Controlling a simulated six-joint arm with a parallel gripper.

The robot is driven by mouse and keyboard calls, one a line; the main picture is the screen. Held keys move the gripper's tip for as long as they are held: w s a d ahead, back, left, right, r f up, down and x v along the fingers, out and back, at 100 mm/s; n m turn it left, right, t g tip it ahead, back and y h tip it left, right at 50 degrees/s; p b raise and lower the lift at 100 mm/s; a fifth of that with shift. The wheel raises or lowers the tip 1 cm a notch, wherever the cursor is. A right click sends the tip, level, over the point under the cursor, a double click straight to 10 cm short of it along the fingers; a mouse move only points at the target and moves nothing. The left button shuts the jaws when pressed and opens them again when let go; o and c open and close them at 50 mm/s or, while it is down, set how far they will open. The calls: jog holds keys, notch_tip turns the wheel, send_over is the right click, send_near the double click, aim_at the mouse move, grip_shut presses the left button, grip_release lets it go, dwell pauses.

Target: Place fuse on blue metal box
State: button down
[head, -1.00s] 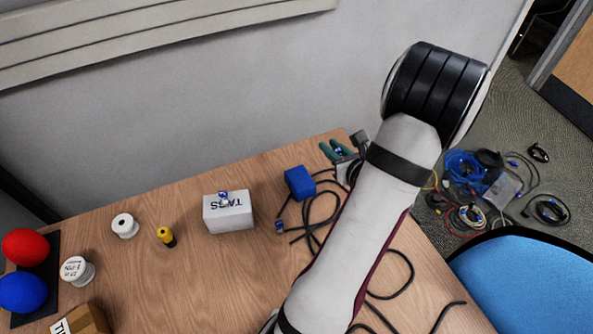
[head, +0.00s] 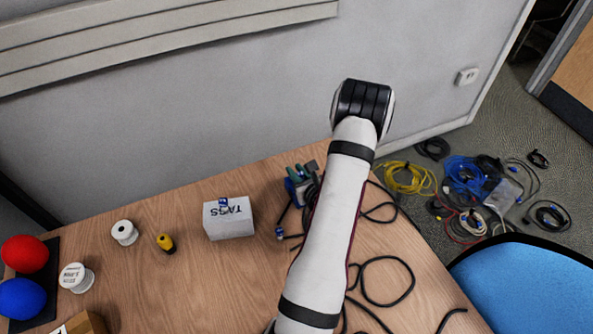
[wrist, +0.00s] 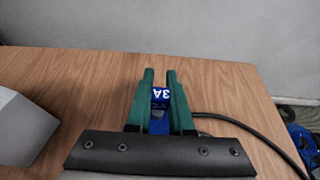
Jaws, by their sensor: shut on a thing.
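My gripper (head: 301,172) has green fingers and is over the blue metal box (head: 291,190) near the back edge of the table; the arm and fingers hide most of the box. In the wrist view my gripper (wrist: 160,75) is shut on the fuse (wrist: 160,95), a small blue and white piece marked "3A". Blue of the box (wrist: 158,126) shows below the fuse between the fingers. I cannot tell whether the fuse touches the box.
A white box marked TAGS (head: 229,222) stands left of the blue box, with a small blue and white piece (head: 223,203) on top. Black cables (head: 385,262) lie to the right. A yellow-black item (head: 165,242) and white spools (head: 124,232) are farther left.

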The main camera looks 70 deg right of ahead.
jog(key=shift+f, duration=0.15)
jog(key=c, duration=0.8)
grip_release()
